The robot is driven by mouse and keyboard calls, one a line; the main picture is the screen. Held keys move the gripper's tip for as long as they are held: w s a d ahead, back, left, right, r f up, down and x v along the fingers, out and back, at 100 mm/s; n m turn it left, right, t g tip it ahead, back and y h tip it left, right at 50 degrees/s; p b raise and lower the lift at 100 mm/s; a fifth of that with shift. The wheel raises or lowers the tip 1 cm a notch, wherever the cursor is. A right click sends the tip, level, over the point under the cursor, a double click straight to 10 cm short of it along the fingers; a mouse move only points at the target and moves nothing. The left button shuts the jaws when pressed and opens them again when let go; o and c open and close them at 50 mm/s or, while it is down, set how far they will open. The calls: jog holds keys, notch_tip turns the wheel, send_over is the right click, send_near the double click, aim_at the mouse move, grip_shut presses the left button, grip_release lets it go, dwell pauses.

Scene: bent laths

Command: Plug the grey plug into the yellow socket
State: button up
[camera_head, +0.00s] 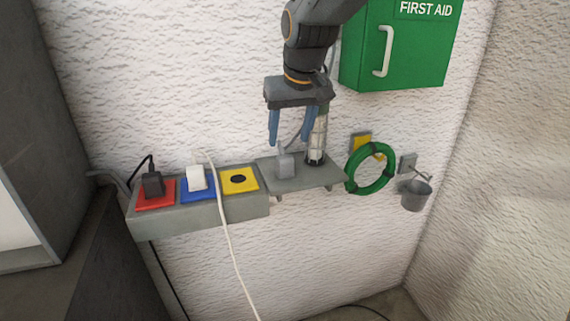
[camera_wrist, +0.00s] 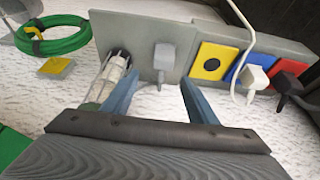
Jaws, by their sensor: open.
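The grey plug (camera_head: 285,164) stands on a small grey shelf (camera_head: 318,180), and it also shows in the wrist view (camera_wrist: 163,60), between and beyond my fingers. The yellow socket (camera_head: 239,180) is empty, with a dark round hole; in the wrist view it (camera_wrist: 212,62) is right of the plug. My gripper (camera_head: 289,142) is open with blue fingers, pointing down above the plug and apart from it. In the wrist view the gripper (camera_wrist: 153,95) has nothing between its fingertips.
A caged lamp (camera_head: 316,140) stands right beside the plug. A black plug (camera_head: 153,184) sits in the red socket and a white plug (camera_head: 196,178) in the blue socket; its white cord hangs past the yellow socket. A green hose coil (camera_head: 370,168) and first-aid box (camera_head: 405,45) are at right.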

aim_at(284, 156)
jog(key=shift+x, duration=1.35)
jog(key=shift+f+p, duration=0.3)
jog(key=shift+p, duration=0.1)
jog(key=shift+s+p+x, duration=0.1)
jog(key=shift+p+x, duration=0.3)
jog(key=shift+x, duration=0.75)
jog(key=shift+s+p+x, duration=0.15)
jog(key=shift+p+x, duration=0.2)
jog(key=shift+x, duration=0.75)
jog(key=shift+a+f, duration=0.1)
jog(key=shift+a, duration=0.1)
jog(key=c, duration=1.1)
